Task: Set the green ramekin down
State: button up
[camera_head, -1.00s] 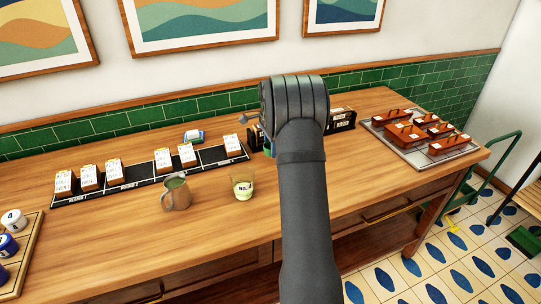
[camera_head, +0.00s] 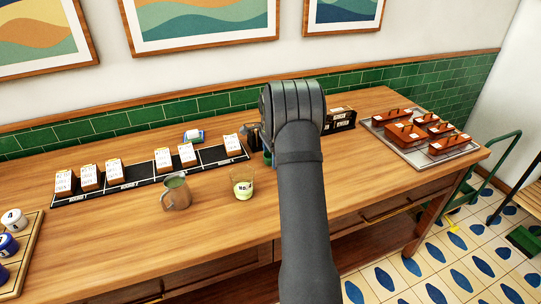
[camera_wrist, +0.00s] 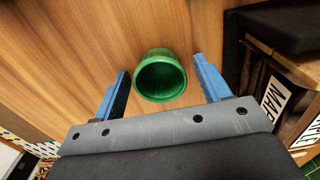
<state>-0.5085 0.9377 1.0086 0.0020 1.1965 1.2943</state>
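The green ramekin (camera_wrist: 160,76) is in the wrist view with its open mouth facing the camera. It appears to stand on the wooden counter. My gripper (camera_wrist: 161,66) is open, with one blue finger on each side of the ramekin and a visible gap on both sides. In the head view my arm hides most of this spot, and only a small green patch of the ramekin (camera_head: 267,157) shows beside my wrist.
A dark box with a lettered label (camera_wrist: 275,100) stands close right of my gripper in the wrist view. A glass (camera_head: 243,183) and a metal pitcher (camera_head: 176,193) stand left of my arm. A black rack (camera_head: 130,184) holds cards. A tray (camera_head: 386,136) is at right.

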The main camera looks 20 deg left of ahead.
jog(key=shift+r, duration=0.15)
notch_tip(320, 180, up, 12)
dwell(0.4)
notch_tip(320, 180, down, 13)
jog(key=shift+r, duration=2.3)
